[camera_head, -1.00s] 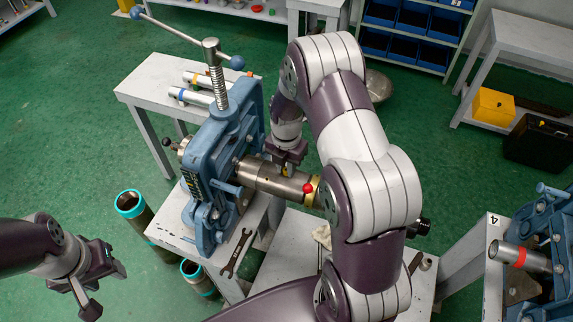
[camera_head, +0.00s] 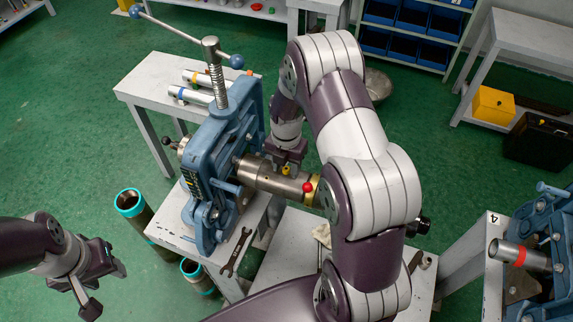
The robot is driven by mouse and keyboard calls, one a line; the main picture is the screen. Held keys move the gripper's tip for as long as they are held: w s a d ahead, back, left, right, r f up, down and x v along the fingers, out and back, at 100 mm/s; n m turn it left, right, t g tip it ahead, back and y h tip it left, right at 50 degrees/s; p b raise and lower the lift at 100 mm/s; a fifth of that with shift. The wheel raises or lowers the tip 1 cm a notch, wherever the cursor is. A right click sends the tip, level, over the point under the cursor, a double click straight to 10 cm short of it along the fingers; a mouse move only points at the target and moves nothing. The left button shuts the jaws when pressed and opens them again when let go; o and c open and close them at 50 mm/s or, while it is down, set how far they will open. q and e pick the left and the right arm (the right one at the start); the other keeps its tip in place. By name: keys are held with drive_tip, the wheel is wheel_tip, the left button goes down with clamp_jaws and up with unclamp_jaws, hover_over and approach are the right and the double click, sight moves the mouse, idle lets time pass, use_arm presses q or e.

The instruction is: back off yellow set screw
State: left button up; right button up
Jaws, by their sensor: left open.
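A steel pipe fitting (camera_head: 265,177) sticks out to the right from the blue pipe vise (camera_head: 222,150). The small yellow set screw (camera_head: 287,169) shows on its upper side. A red-headed screw (camera_head: 307,187) sits farther right, beside a yellow band. My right gripper (camera_head: 285,158) points down at the yellow screw, with its fingertips at or just above the screw head. The picture is too small to show whether they touch or grip it. My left gripper (camera_head: 97,287) is open and empty over the floor at the lower left.
A wrench (camera_head: 237,252) lies on the vise's bench. Pipes with teal rims (camera_head: 129,203) stand on the floor to the left. Silver pipes (camera_head: 192,97) lie on the bench behind. Another blue vise (camera_head: 545,235) stands at the right. My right arm hides part of the middle.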

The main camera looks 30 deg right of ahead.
sight(286, 169)
drive_tip(key=shift+r, duration=0.1)
wheel_tip(286, 169, up, 12)
drive_tip(key=b, duration=0.2)
drive_tip(key=shift+r, duration=0.25)
